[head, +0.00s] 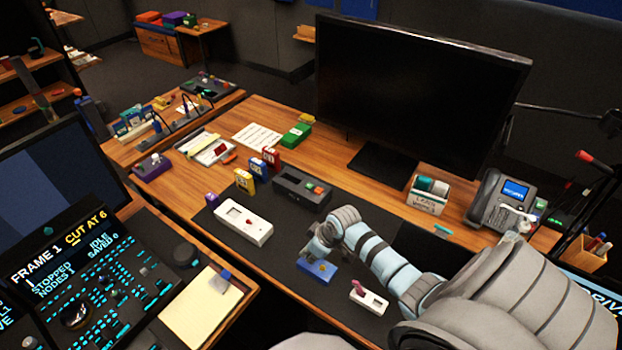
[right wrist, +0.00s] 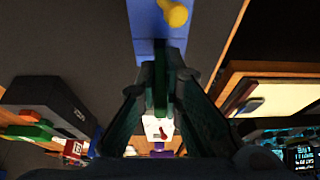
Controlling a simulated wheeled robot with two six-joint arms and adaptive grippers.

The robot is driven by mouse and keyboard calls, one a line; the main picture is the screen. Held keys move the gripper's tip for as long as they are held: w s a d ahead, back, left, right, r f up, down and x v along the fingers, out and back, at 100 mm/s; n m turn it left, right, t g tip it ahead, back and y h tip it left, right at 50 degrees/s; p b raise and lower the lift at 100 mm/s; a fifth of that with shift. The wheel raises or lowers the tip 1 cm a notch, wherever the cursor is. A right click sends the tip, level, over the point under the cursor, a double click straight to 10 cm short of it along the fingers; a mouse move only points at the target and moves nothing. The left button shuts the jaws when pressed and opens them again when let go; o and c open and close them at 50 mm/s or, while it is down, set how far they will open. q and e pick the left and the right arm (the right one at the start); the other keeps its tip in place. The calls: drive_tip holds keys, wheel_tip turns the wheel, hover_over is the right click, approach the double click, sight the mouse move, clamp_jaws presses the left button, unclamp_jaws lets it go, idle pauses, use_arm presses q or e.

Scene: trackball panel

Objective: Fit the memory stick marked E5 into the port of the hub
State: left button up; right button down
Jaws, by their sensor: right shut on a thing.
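My right gripper (head: 318,246) reaches down just behind a blue box (head: 318,271) on the dark desk mat. In the right wrist view, its fingers (right wrist: 162,85) are closed on a narrow dark greenish piece, whose marking I cannot read. The blue box, with a yellow knob (right wrist: 175,14), shows just beyond the fingertips; I cannot tell whether the held piece touches it. No E5 mark is legible, so I cannot tell whether the held piece is that memory stick. I cannot tell which box is the hub. My left gripper is not in view.
A white box (head: 255,228) with a red part lies left of the gripper, and a smaller white box (head: 376,305) lies right of it. A dark grey box (head: 290,190) and several coloured upright blocks stand behind. A monitor (head: 420,95) and a phone (head: 500,200) stand farther back.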

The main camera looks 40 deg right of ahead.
drive_tip(key=shift+r, duration=0.1)
drive_tip(key=shift+f+b, duration=0.6)
drive_tip(key=shift+f, duration=0.4)
drive_tip(key=c, duration=1.7)
unclamp_jaws()
drive_tip(key=shift+o, duration=0.2)
drive_tip(key=shift+r, duration=0.15)
drive_tip(key=v, duration=1.2)
